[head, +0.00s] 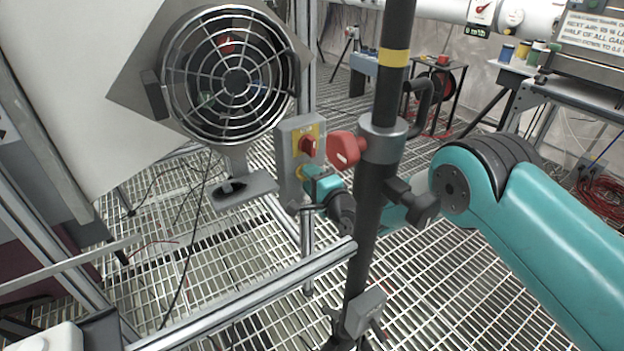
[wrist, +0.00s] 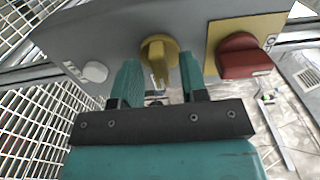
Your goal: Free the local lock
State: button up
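A grey control box (head: 290,165) is mounted on a post beside a caged fan. It carries a red rotary switch (head: 308,146) on a yellow plate, which also shows in the wrist view (wrist: 242,57). Left of it in the wrist view are a yellow knob (wrist: 159,50) and a white button (wrist: 95,72). Which of these is the local lock I cannot read from the labels. My gripper (wrist: 158,62) is open, with its teal fingers either side of the yellow knob's lower part; contact cannot be told. In the head view my gripper (head: 318,183) is partly hidden.
A dark upright pole (head: 388,90) with a red-handled clamp (head: 345,148) stands in front of my arm. A metal rail (head: 260,297) crosses low at the front. The caged fan (head: 235,80) is left of the box. Open grating floor lies around.

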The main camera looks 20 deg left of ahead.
grip_shut()
jog(key=shift+f+n+b, duration=0.1)
jog(key=shift+n+b, duration=6.95)
jog(key=shift+n, duration=1.95)
jog(key=shift+o, duration=0.4)
grip_release()
